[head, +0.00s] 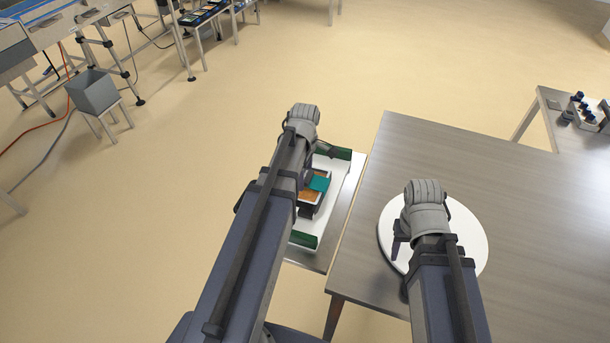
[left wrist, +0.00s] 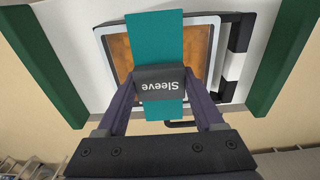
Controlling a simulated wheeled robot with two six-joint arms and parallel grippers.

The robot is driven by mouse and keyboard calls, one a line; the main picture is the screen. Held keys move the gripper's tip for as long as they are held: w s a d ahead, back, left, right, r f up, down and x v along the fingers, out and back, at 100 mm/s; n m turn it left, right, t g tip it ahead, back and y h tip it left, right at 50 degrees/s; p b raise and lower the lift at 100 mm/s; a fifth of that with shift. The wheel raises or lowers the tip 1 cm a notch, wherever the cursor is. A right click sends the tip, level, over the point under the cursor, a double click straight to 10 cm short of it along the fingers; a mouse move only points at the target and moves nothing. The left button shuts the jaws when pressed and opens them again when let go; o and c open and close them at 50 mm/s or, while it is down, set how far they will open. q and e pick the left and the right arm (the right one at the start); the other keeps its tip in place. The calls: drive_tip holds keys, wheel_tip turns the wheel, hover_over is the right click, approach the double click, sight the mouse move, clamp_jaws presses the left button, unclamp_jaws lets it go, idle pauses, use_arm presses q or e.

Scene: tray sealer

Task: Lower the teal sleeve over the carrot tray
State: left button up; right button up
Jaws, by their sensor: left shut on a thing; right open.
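The teal sleeve (left wrist: 155,38) is a flat band with a dark block marked "Sleeve" (left wrist: 160,83). My left gripper (left wrist: 162,85) is shut on this block, one finger on each side. The sleeve lies across the middle of the carrot tray (left wrist: 197,45), whose orange contents show on both sides of it. I cannot tell whether sleeve and tray touch. In the head view the sleeve (head: 319,183) and the tray (head: 306,209) are partly hidden by my left arm. My right gripper (head: 398,243) is open above a white round plate (head: 470,240), partly hidden by its own wrist.
The tray is on a white board (head: 343,195) with green rails (head: 333,151) at both ends. A black-and-white piece (left wrist: 235,62) stands beside the tray. The grey table (head: 480,165) to the right is mostly clear. A grey bin (head: 93,91) stands far left.

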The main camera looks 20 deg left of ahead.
use_arm(q)
drive_tip(key=o, duration=1.3)
drive_tip(key=shift+c, duration=1.1)
drive_tip(key=shift+r, duration=0.1)
use_arm(e)
drive_tip(key=shift+r, duration=0.1)
use_arm(q)
wheel_tip(320, 180, up, 7)
drive_tip(key=p, duration=0.7)
use_arm(e)
wheel_tip(320, 180, up, 7)
